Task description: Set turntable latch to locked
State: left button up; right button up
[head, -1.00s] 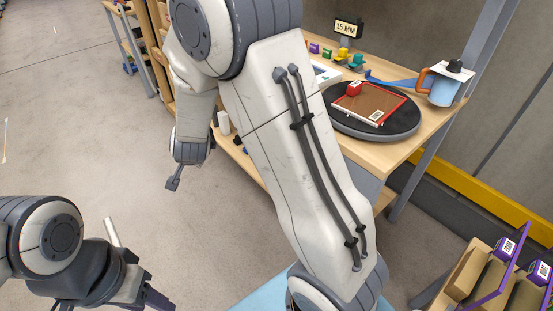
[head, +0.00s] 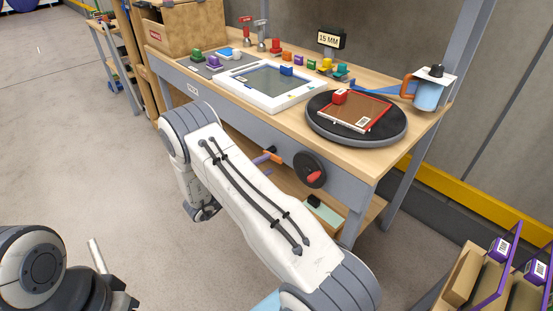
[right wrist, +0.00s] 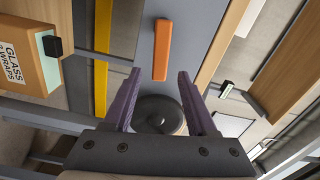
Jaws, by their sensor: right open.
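The orange latch lever (head: 272,156) sits on the grey front panel of the bench, below the black turntable (head: 318,132). In the right wrist view the lever (right wrist: 162,50) lies along the panel, beyond the fingertips and between their lines. My right gripper (right wrist: 160,75) is open and empty, its purple fingers apart and not visibly touching the lever. In the head view only a purple bit of my right gripper (head: 262,158) shows beside the lever; my forearm hides the rest. My left gripper (head: 122,300) shows partly at the lower left, its fingers unclear.
A black handwheel (head: 309,169) with a red knob is right of the lever. A red-framed panel (head: 355,112) lies on the turntable. A white-framed screen (head: 268,100), small coloured parts and a blue mug (head: 427,95) stand on the bench. A glass wraps box (right wrist: 22,60) is left in the wrist view.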

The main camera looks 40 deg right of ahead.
aim_at(275, 160)
jog(key=shift+w+d, duration=0.15)
jog(key=shift+d, duration=1.2)
jog(key=shift+w+d, duration=0.1)
jog(key=shift+d, duration=1.25)
grip_shut()
